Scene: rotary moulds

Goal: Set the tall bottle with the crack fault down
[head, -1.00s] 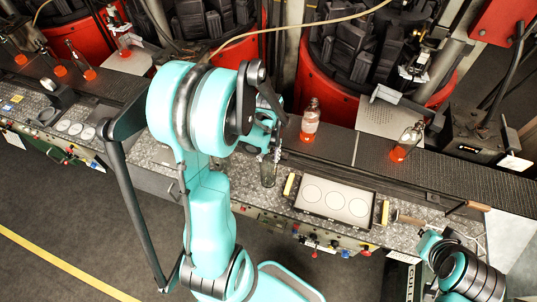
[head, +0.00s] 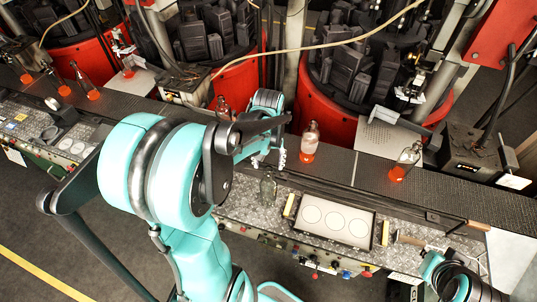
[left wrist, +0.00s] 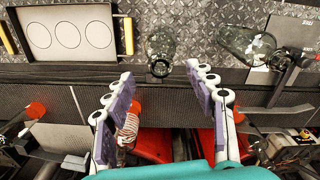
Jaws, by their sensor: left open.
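A clear greenish tall bottle (head: 268,187) stands upright on the speckled worktop, just left of the tray in the head view. It also shows in the left wrist view (left wrist: 161,48), beyond the fingertips and apart from them. My left gripper (head: 268,160) is open and empty, on the conveyor side of the bottle. In the left wrist view its purple-padded fingers (left wrist: 157,78) are spread wide. I cannot make out a crack. A second clear bottle (left wrist: 245,45) is at the right in the left wrist view; my arm hides it in the head view. My right gripper is out of view.
A framed tray (head: 335,220) with three circles and yellow handles lies right of the bottle. Bottles with glowing orange bases stand on the conveyor, including one (head: 309,144) behind the tray and another (head: 403,163) further right. Red moulding machines (head: 330,110) stand behind.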

